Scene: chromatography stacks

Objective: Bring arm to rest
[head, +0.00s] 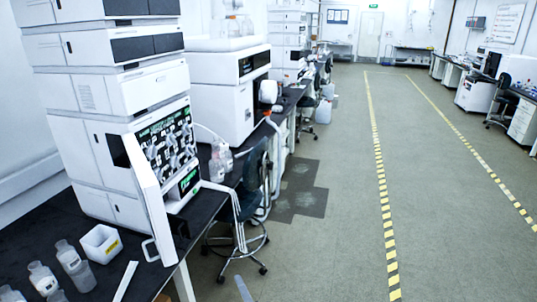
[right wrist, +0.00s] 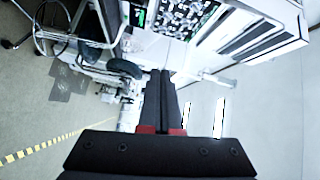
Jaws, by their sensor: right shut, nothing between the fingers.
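My right gripper (right wrist: 160,74) shows in the right wrist view, with its dark fingers together and nothing between them. It is apart from the instrument stack, which fills the top of that view. In the head view only a small pale shape (head: 243,289) shows at the bottom edge, and I cannot tell which part it is. My left gripper is in neither view.
A tall white chromatography stack (head: 110,95) stands on a dark bench (head: 205,212) at left, its panel door (head: 150,195) swung out. A white bin (head: 101,243) and several bottles (head: 75,265) are in front. A chair (head: 245,200) stands beside the bench. The floor (head: 335,220) at right is clear.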

